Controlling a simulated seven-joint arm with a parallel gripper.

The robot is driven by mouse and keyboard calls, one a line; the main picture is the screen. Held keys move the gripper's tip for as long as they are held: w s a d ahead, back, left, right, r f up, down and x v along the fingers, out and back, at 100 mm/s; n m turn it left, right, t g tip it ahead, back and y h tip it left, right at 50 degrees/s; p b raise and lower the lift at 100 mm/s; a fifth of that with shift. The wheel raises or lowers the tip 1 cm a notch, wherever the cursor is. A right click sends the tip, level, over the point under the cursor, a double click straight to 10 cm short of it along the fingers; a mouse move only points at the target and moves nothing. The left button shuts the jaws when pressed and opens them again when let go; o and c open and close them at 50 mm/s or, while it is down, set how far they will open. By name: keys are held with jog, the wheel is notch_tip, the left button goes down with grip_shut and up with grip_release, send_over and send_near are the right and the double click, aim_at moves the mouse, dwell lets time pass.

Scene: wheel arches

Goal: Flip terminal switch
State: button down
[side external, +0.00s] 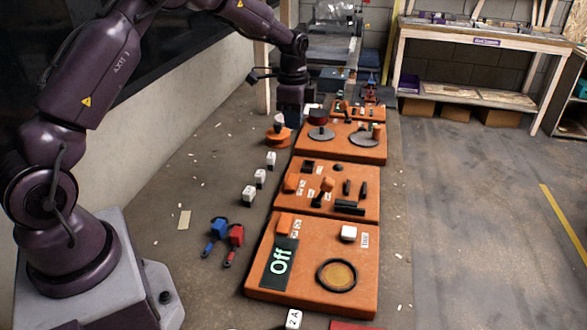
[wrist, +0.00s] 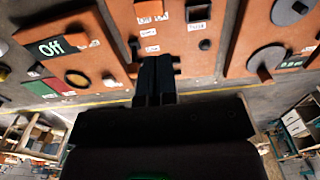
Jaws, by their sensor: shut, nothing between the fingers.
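The second orange board (side external: 350,213) has an orange lever (side external: 324,189) and several black parts. Which part is the terminal switch I cannot tell. My gripper (wrist: 156,62) is shut and empty, its fingertips over the second board in the wrist view. Its fingertips are hard to make out in the side view.
Further orange boards with grey discs (side external: 320,133) continue toward the back. White blocks (side external: 260,178) and red and blue clamps (side external: 236,234) lie left of the boards. A wooden workbench (side external: 490,45) stands at the back right. The floor on the right is clear.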

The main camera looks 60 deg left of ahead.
jog(key=shift+s+d, duration=0.1)
jog(key=shift+s+d+r, duration=0.35)
jog(key=shift+s+d, duration=0.1)
dwell(0.4)
notch_tip(320, 180, up, 14)
jog(key=s+d, duration=0.2)
jog(key=shift+f, duration=0.1)
dwell(0.6)
